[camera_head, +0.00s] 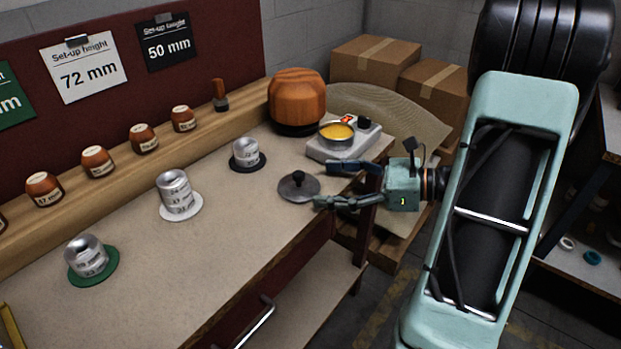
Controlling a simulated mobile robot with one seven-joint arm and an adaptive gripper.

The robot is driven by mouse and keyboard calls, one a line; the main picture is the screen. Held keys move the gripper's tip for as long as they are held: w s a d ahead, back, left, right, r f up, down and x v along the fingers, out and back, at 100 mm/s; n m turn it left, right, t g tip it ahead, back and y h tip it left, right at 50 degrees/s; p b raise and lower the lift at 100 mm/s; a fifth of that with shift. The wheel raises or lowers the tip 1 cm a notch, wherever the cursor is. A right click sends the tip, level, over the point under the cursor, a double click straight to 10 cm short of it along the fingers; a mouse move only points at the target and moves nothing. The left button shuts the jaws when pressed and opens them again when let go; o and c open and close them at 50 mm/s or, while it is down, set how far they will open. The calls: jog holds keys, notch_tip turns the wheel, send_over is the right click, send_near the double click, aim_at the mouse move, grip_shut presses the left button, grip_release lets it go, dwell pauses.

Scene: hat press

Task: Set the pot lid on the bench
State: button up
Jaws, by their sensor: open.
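The pot lid (299,187) is a dark grey disc with a black knob, lying on the bench (238,223) near its right front edge. My gripper (322,186) is open, its two fingers pointing left. The fingertips are close to the right side of the lid; I cannot tell whether they touch it. Nothing shows between the fingers. A small pot (337,133) with yellow contents, uncovered, sits on a white hot plate (345,146) behind my gripper.
An orange-brown hat block (297,98) stands left of the hot plate. Metal cylinders stand on a black disc (262,163), a white disc (184,213) and a green disc (106,270). Several wooden knobs line the back ledge (110,182). The front middle of the bench is clear.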

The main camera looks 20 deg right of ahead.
jog(key=v, duration=0.6)
jog(key=shift+s+d+p, duration=0.2)
jog(key=shift+d+p, duration=0.1)
jog(key=shift+p, duration=0.15)
